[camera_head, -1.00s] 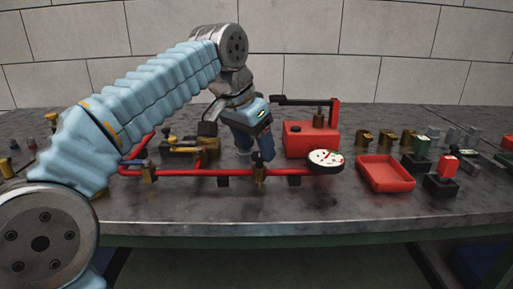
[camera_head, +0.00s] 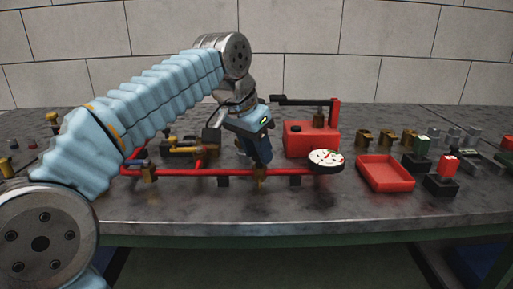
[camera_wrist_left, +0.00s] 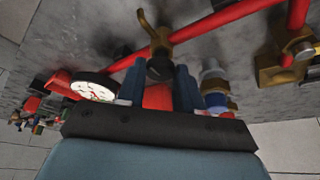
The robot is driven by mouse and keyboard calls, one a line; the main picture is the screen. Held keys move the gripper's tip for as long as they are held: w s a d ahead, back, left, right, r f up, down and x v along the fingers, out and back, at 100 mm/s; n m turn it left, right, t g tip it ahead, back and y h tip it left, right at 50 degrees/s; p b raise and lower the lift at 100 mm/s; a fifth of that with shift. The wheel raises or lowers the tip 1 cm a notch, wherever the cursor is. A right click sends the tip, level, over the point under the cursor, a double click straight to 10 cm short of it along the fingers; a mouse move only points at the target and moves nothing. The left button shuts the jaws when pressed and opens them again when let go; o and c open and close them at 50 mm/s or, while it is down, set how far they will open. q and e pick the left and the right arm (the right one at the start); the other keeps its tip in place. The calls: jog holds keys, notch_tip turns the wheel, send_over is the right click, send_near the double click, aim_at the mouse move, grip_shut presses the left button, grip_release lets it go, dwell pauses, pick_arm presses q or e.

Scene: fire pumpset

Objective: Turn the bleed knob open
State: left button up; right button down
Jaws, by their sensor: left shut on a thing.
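My right gripper is in neither view.
A round white gauge (camera_head: 326,158) sits at the pipe's right end, before the red pump box (camera_head: 308,142) with its black lever. A red tray (camera_head: 386,174) and several small blocks stand right. Brass fittings stand left of the gripper. The bench front is clear.

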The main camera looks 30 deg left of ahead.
pick_arm(q)
jog(key=shift+n, duration=0.3)
jog(key=n, duration=0.1)
jog(key=n+y, duration=0.1)
jog(key=n, duration=0.1)
jog(key=n+y, duration=0.1)
jog(key=shift+d+n, duration=0.3)
jog(key=n+y, duration=0.1)
jog(key=n, duration=0.2)
jog(key=n+g+y, duration=0.1)
jog(key=n, duration=0.2)
jog(key=shift+w+d, duration=0.2)
jog(key=n+g, duration=0.1)
jog(key=n, duration=0.2)
jog(key=n+g+y, duration=0.1)
jog(key=n, duration=0.2)
jog(key=shift+w+d+n, duration=0.1)
jog(key=shift+w+n, duration=0.1)
jog(key=shift+n, duration=0.2)
jog(key=n+g, duration=0.1)
jog(key=n, duration=0.3)
jog(key=shift+w+r+g+y, duration=0.1)
jog(key=shift+w+g+y, duration=0.05)
jog(key=shift+g+y, duration=0.2)
jog(key=shift+n+g, duration=0.35)
jog(key=shift+n, duration=0.55)
jog(key=o, duration=1)
jog(key=shift+o, duration=0.2)
